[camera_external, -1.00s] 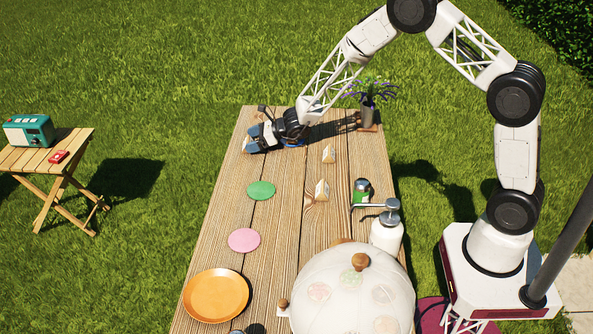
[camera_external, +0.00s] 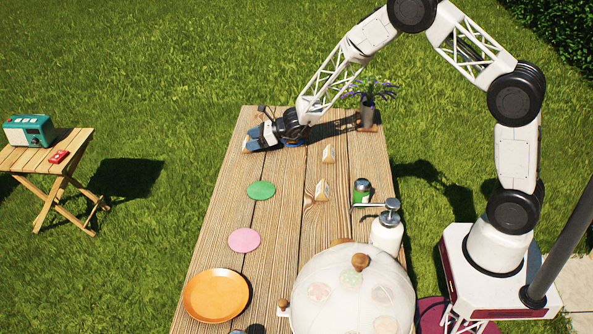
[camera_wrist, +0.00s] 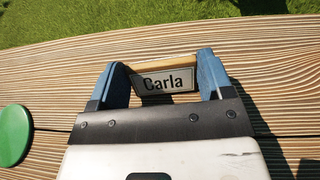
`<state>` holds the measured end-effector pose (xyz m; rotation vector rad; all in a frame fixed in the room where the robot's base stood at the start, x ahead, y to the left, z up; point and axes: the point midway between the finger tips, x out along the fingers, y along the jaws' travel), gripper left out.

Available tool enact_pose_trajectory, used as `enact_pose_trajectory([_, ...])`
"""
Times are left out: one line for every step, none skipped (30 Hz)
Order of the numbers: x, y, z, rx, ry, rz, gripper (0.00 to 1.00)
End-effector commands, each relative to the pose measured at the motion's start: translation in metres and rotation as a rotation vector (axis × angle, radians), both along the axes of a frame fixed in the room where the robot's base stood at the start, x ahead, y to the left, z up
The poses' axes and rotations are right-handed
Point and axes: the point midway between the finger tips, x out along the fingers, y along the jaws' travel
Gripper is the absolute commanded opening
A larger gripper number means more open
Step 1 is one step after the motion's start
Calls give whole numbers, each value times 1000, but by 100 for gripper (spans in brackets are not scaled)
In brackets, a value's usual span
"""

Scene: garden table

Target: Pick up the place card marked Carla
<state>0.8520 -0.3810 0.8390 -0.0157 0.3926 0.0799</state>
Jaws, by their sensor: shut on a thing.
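The place card marked Carla (camera_wrist: 168,81) shows in the wrist view, its printed label facing the camera. My gripper (camera_wrist: 160,76) is shut on it, with one blue finger at each end of the card. In the external view my gripper (camera_external: 257,139) is low at the far left part of the wooden table. Only a small pale edge of the card (camera_external: 246,144) shows there beside the fingers. I cannot tell whether the card touches the table.
Two more cards (camera_external: 328,154) (camera_external: 321,190) stand nearer on the table (camera_external: 290,230). A flower vase (camera_external: 367,116) stands right of my gripper. A green disc (camera_external: 261,191), pink disc (camera_external: 244,240), orange plate (camera_external: 215,295), jar (camera_external: 361,191), white dispenser (camera_external: 387,236) and mesh dome (camera_external: 353,300) are nearer.

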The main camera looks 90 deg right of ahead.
Motion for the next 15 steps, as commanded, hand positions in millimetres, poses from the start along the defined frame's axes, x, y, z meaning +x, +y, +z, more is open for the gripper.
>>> enact_pose_trajectory([0, 0, 2, 0, -1, 0, 51])
enact_pose_trajectory([0, 0, 3, 0, -1, 0, 51])
enact_pose_trajectory([0, 0, 4, 0, -1, 0, 51])
enact_pose_trajectory([0, 0, 6, 0, -1, 0, 51])
enact_pose_trajectory([0, 0, 8, 0, -1, 0, 51])
enact_pose_trajectory([0, 0, 11, -1, -1, 0, 51])
enact_pose_trajectory([0, 0, 13, -1, -1, 0, 51])
enact_pose_trajectory([0, 0, 16, -2, -1, 1, 51])
enact_pose_trajectory([0, 0, 20, -3, -2, 1, 51])
enact_pose_trajectory([0, 0, 24, -3, -2, 1, 51])
enact_pose_trajectory([0, 0, 29, -2, -3, 1, 51])
enact_pose_trajectory([0, 0, 34, -2, -3, 1, 51])
enact_pose_trajectory([0, 0, 39, -2, -3, 0, 51])
enact_pose_trajectory([-5, 2, 35, 0, 0, 0, 51])
enact_pose_trajectory([-10, 4, 35, 1, 0, 0, 51])
